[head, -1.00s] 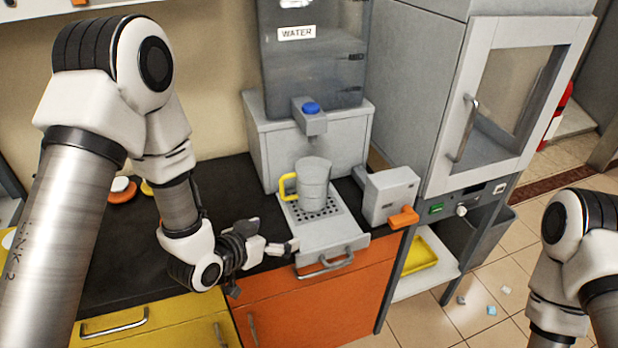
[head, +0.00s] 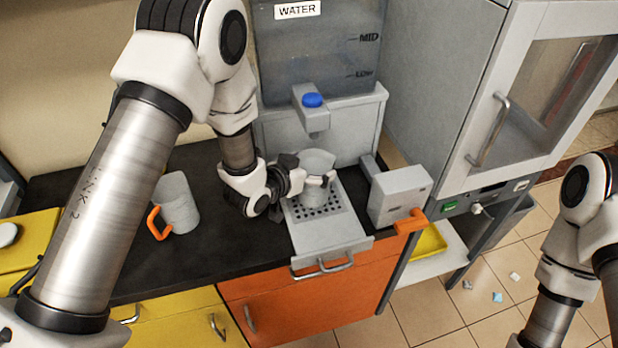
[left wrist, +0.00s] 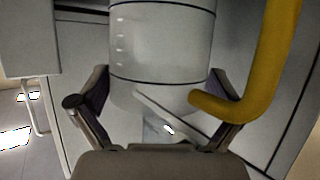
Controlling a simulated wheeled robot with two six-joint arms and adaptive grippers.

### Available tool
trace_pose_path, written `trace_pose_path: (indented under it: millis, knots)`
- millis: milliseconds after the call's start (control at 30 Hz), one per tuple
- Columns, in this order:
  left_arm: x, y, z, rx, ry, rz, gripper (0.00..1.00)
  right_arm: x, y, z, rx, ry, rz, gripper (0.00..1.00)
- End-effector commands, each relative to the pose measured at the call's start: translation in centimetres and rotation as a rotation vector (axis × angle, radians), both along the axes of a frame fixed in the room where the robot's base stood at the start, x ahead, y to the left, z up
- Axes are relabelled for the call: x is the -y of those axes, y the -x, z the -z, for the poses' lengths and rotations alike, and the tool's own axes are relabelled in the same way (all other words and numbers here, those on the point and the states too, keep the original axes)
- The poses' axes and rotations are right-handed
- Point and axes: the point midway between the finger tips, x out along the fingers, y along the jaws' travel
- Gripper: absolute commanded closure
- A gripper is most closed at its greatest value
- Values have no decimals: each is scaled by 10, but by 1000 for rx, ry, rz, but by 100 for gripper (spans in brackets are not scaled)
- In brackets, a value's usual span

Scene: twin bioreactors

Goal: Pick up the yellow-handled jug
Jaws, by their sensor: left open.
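The yellow-handled jug (head: 318,161) is a grey cylinder standing upright on the perforated drip tray of the water dispenser. In the head view my left gripper (head: 313,182) is at its front left side and hides its handle. In the left wrist view the jug's body (left wrist: 162,42) fills the top middle, with its yellow handle (left wrist: 277,62) at the right. My left gripper (left wrist: 157,108) is open, one finger on each side of the jug's lower part. The handle's lower end overlaps the right finger in the picture. I cannot tell whether the fingers touch the jug.
The dispenser spout with its blue button (head: 312,100) hangs close above the jug. A grey jug with an orange handle (head: 178,203) stands on the black counter at left. A grey box with an orange lever (head: 400,195) is right of the tray (head: 331,232). A glass-door cabinet stands farther right.

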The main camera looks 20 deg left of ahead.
Motion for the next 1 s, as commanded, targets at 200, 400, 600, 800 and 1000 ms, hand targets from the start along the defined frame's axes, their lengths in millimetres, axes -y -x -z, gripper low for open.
trace_pose_path:
  millis: [200,400,600,800,1000]
  knots:
    - [0,0,0,0,0,0,36,0,1,0,-2,0,0,100]
    - [0,0,-1,3,0,0,82,0,1,0,-1,0,0,100]
    - [0,0,-1,1,0,0,82,0,1,1,-1,0,0,100]
    - [0,0,-13,3,0,-1,82,0,1,6,-1,0,0,100]
    - [0,0,-38,7,0,0,82,0,1,14,-1,0,0,100]
